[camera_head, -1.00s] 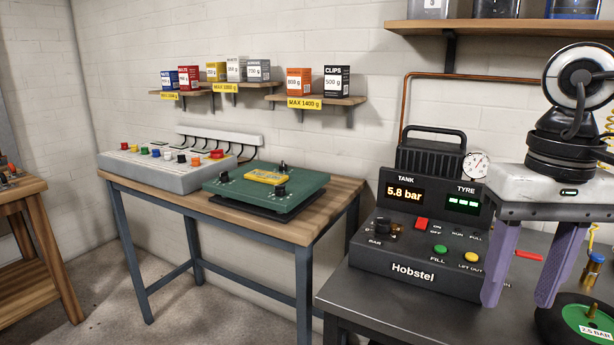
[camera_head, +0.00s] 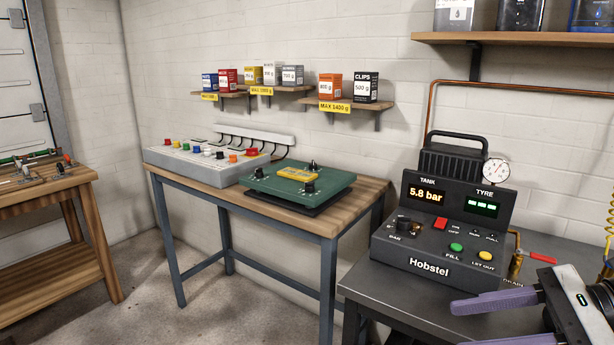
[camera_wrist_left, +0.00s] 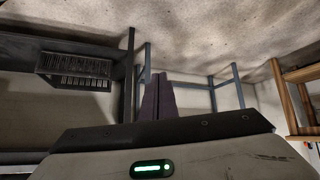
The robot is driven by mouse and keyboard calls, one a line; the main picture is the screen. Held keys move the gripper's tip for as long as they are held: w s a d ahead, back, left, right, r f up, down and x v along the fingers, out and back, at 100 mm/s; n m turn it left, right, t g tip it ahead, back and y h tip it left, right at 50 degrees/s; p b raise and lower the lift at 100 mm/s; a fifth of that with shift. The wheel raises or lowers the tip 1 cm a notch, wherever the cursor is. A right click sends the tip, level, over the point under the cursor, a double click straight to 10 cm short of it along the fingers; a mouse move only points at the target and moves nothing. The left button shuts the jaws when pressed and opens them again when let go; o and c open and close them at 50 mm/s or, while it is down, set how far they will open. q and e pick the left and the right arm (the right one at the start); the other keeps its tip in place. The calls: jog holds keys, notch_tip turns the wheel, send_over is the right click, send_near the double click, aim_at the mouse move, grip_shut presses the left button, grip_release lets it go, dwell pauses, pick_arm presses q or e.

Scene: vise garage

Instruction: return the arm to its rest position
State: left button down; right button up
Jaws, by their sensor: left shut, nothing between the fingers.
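My right gripper (camera_head: 458,324) is at the lower right of the head view. Its purple fingers point left and stand apart with nothing between them, in front of the black bench. Its arm runs out at the right edge. My left gripper (camera_wrist_left: 158,78) shows only in the left wrist view, its two fingers together and empty. Floor and table legs lie beyond them. The left arm is not in the head view.
The Hobstel inflator (camera_head: 430,255) stands on the black bench (camera_head: 375,290). The table (camera_head: 340,215) carries a button box (camera_head: 205,168) and a green device (camera_head: 270,190). A wooden bench (camera_head: 75,190) is at left. Floor (camera_head: 230,300) between is clear. Shelves (camera_head: 365,107) hang on the wall.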

jog(key=d+f+m+t+h+p, duration=0.1)
jog(key=d+f+m+t+h, duration=0.15)
jog(key=f+m+t, duration=0.85)
jog(key=d+f+m+g+h+p, duration=0.15)
jog(key=f+m+h, duration=0.35)
jog(key=m, duration=1.4)
jog(key=s+a+f+m+g+h+p, duration=0.1)
jog(key=s+a+f+m+g, duration=0.5)
jog(key=s+a+f+m, duration=0.7)
notch_tip(320, 180, down, 4)
jog(key=a+m+h, duration=0.1)
jog(key=a+m, duration=0.1)
jog(key=m, duration=0.3)
jog(key=shift+s+a+m, duration=0.2)
jog(key=shift+a+m, duration=0.05)
jog(key=shift+m, duration=0.15)
jog(key=shift+f, duration=0.1)
